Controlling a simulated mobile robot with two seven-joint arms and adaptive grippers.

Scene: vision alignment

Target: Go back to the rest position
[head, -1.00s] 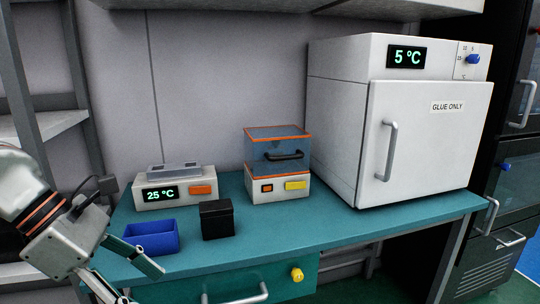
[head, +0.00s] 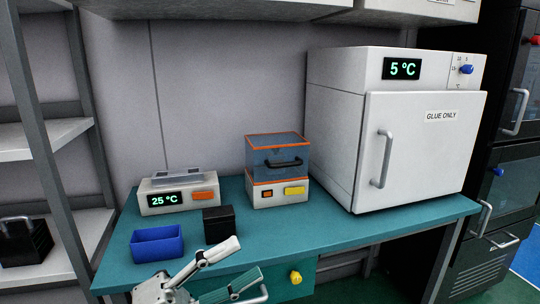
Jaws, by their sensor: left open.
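My left gripper (head: 238,265) shows at the bottom of the head view, in front of the teal bench (head: 365,222) near its front edge. Its two fingers are spread apart and point right, with nothing between them. The blue open box (head: 157,246) is on the bench above and left of the gripper, apart from it. A small black box (head: 218,225) stands on the bench just behind the fingers in the picture. My right gripper is out of view.
A 25 °C heater (head: 178,198), a clear-lidded orange-edged device (head: 278,170) and a large white 5 °C cabinet (head: 420,150) stand along the back. A shelf rack (head: 60,140) is at left. The bench's right front is clear. A drawer with a yellow knob (head: 296,277) is below.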

